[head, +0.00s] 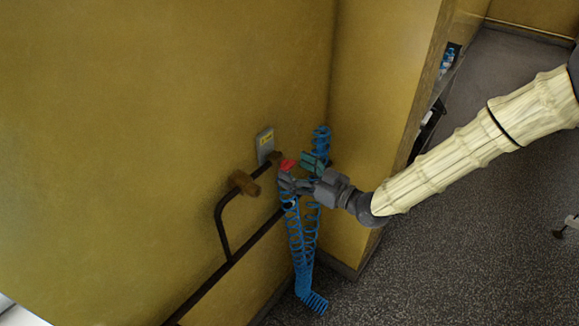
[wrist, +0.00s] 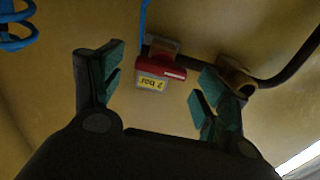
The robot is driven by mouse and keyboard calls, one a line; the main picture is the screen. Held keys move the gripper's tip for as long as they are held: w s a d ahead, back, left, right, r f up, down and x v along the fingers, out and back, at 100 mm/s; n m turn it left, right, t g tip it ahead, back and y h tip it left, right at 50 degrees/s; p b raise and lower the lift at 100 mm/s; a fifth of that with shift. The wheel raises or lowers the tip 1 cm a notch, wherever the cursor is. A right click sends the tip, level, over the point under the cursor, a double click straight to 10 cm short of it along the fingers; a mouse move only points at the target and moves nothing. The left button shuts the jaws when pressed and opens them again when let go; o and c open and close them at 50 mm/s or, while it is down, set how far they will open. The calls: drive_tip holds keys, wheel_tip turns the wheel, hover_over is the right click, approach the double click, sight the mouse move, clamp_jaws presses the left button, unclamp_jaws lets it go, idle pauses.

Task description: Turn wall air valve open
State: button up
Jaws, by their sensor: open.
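The wall air valve has a red handle (head: 287,165) on a dark pipe near the wall corner. In the wrist view the red handle (wrist: 172,67) lies crosswise beyond my fingertips, with a brownish fitting behind it and a yellow "7 bar" label (wrist: 155,84) beside it. My gripper (head: 299,173) is at the valve with its fingers apart. In the wrist view the gripper (wrist: 158,84) has one green-padded finger on each side of the handle's line, with clear gaps. I see no contact. In the head view the gripper partly hides the valve body.
A blue coiled hose (head: 302,245) hangs by the valve and gripper. A dark pipe (head: 222,228) runs along the yellow wall, with a brown bracket (head: 243,183) left of the valve. A grey plate (head: 265,145) is above. Speckled floor (head: 465,220) is open at right.

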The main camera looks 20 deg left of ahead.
drive_tip(key=v, duration=0.9)
drive_tip(key=shift+d, duration=0.1)
drive_tip(key=s+d+f+m+h, duration=0.3)
drive_tip(key=s+d+f, duration=0.1)
drive_tip(key=f, duration=0.4)
drive_tip(key=s+d+f+m+h, duration=0.3)
drive_tip(key=s+d+f, duration=0.1)
drive_tip(key=f, duration=0.4)
drive_tip(key=s+d+f+m+h, duration=0.25)
drive_tip(key=d+f, duration=0.25)
drive_tip(key=f, duration=0.3)
drive_tip(key=s+d+f+m+g+h, duration=0.2)
drive_tip(key=s+d+f+g+h, duration=0.1)
drive_tip(key=s+d, duration=0.6)
drive_tip(key=s+d+f+m+g+h, duration=0.3)
drive_tip(key=s+d+f+h, duration=0.2)
drive_tip(key=s+d, duration=0.4)
drive_tip(key=s+f, duration=0.1)
drive_tip(key=s, duration=0.3)
drive_tip(key=shift+f+m, duration=0.35)
